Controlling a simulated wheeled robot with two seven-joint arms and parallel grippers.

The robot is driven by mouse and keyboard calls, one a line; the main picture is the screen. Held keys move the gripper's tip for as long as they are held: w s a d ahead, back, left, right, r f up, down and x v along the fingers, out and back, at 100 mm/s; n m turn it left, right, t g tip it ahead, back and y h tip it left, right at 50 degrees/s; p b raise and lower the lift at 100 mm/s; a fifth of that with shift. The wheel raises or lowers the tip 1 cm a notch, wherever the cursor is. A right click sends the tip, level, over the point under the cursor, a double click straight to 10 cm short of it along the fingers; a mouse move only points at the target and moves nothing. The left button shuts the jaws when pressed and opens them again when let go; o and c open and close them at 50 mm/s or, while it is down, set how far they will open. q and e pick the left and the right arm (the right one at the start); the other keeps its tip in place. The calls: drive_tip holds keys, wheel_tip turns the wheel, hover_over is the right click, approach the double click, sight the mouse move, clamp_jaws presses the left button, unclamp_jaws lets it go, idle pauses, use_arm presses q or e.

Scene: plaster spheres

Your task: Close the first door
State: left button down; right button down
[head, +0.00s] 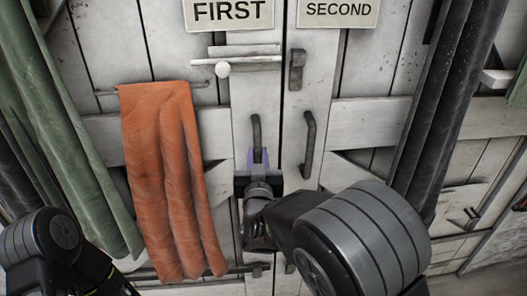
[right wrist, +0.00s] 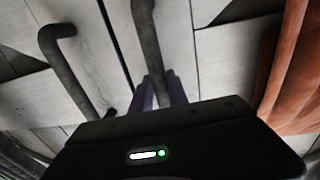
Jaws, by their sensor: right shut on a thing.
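The first door (head: 225,118) is a whitish plank door under the "FIRST" sign (head: 228,11). Its dark upright bar handle (head: 256,130) also shows in the right wrist view (right wrist: 148,40). My right gripper (head: 258,158) is shut on the lower part of this handle, with its purple fingers (right wrist: 160,92) on either side. A narrow dark seam runs between this door and the second door; I cannot tell whether they are fully flush. Of my left arm only dark links show at the lower left; its gripper is out of view.
The second door (head: 350,112), under the "SECOND" sign (head: 338,10), has a similar handle (head: 308,145) close by. Orange cloth (head: 165,180) hangs left; green cloth (head: 60,120) and dark cloth (head: 440,100) hang at the sides.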

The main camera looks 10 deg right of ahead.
drive_tip(key=shift+s+a+f, duration=0.2)
drive_tip(key=shift+s+f, duration=0.05)
drive_tip(key=shift+f, duration=0.05)
drive_tip(key=c, duration=1.6)
unclamp_jaws()
drive_tip(key=shift+s, duration=0.1)
drive_tip(key=shift+o, duration=0.6)
drive_tip(key=shift+s+r, duration=0.15)
drive_tip(key=shift+r, duration=0.05)
drive_tip(key=shift+o, duration=0.9)
drive_tip(key=shift+d, duration=0.1)
drive_tip(key=s, duration=0.7)
drive_tip(key=shift+s+a+b, duration=0.25)
drive_tip(key=shift+a+b, duration=0.1)
drive_tip(key=shift+b, duration=0.05)
